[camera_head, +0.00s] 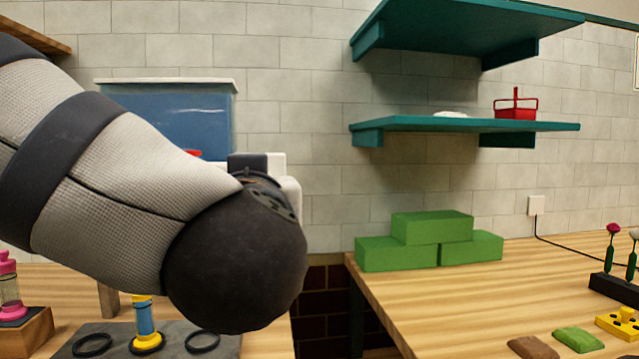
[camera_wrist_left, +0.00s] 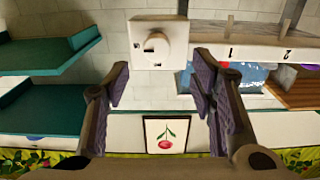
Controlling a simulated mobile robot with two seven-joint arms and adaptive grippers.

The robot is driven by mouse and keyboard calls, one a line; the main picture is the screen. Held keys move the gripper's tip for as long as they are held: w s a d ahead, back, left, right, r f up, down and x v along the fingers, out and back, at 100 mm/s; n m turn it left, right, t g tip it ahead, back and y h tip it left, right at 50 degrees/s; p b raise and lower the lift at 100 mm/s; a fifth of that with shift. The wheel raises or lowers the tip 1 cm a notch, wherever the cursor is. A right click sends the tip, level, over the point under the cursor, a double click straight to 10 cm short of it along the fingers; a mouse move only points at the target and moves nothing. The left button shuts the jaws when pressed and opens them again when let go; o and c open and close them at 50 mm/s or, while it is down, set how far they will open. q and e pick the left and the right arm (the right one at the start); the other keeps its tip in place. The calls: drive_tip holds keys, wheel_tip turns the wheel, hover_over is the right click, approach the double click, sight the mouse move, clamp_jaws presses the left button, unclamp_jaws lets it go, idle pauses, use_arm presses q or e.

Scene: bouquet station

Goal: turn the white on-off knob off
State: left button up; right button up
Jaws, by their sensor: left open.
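The white on-off knob (camera_wrist_left: 155,46) is a round dial on a square white wall plate, with small dark marks. It is upper middle in the left wrist view, between and beyond my fingertips. My left gripper (camera_wrist_left: 161,76) is open and empty, its two dark padded fingers spread to either side; I see no contact with the knob. In the head view my left arm covers most of that spot, and only part of a white box (camera_head: 291,186) shows behind the wrist. The gripper's fingers are mostly hidden there. My right gripper is not in view.
A blue-fronted tank (camera_head: 170,115) is on the wall behind my left arm. Teal shelves (camera_head: 465,125) hang to the right, one with a red basket (camera_head: 516,108). Green blocks (camera_head: 415,250) stand on the right wooden table. A gap separates the two tables.

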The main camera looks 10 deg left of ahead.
use_arm(q)
drive_tip(key=b+x, duration=0.1)
drive_tip(key=x, duration=0.5)
drive_tip(key=shift+w, duration=0.3)
drive_tip(key=shift+d+f, duration=0.1)
drive_tip(key=c, duration=1.2)
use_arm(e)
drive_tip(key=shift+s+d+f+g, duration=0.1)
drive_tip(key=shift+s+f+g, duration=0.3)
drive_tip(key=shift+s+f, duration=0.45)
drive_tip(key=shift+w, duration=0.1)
